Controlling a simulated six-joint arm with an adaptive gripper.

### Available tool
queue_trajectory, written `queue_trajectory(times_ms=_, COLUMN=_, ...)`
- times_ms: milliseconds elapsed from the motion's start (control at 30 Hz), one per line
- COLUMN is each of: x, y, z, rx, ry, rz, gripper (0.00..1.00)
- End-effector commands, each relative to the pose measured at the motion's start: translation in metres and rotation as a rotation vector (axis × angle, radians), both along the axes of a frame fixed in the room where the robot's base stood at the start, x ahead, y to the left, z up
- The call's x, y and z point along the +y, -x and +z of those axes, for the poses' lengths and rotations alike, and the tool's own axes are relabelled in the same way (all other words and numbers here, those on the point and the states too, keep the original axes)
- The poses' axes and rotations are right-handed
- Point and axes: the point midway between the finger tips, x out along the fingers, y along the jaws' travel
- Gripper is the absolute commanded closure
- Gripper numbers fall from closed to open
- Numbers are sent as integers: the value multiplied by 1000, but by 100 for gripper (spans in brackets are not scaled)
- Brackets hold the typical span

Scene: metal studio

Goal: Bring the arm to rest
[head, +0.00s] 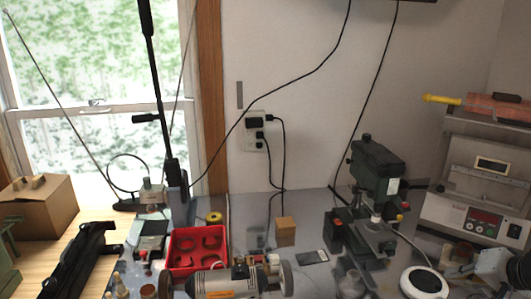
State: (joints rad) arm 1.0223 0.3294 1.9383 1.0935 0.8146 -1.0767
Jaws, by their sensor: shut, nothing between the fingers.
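I cannot make out my gripper anywhere in the head view. No fingertips show, so its pose and what surrounds it are hidden from me. The cluttered grey bench top (312,275) fills the lower middle of the view.
A red tray (174,250) with dark red parts sits left of centre, with a grey motor-like machine (240,284) before it. A wooden block (285,231), a green drill press (377,170) and a white instrument (470,215) stand further right. A cardboard box (38,207) is at left.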

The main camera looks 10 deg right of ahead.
Motion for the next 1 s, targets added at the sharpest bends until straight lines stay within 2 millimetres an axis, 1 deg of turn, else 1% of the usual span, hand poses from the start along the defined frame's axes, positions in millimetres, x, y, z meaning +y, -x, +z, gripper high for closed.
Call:
queue_trajectory(times_ms=167, x=3, y=4, z=-4, rx=25, ry=-65, rz=-47, gripper=100)
queue_trajectory(times_ms=267, x=12, y=14, z=-16, rx=72, ry=-117, rz=-72, gripper=100)
queue_trajectory(times_ms=367, x=24, y=29, z=-28, rx=134, ry=-168, rz=-95, gripper=100)
queue_trajectory(times_ms=467, x=41, y=44, z=-32, rx=195, ry=-200, rz=-110, gripper=100)
queue_trajectory(times_ms=567, x=67, y=56, z=-31, rx=260, ry=-212, rz=-103, gripper=100)
queue_trajectory(times_ms=800, x=126, y=80, z=-21, rx=383, ry=-185, rz=-59, gripper=100)
queue_trajectory(times_ms=1000, x=168, y=99, z=-10, rx=455, ry=-124, rz=-13, gripper=100)
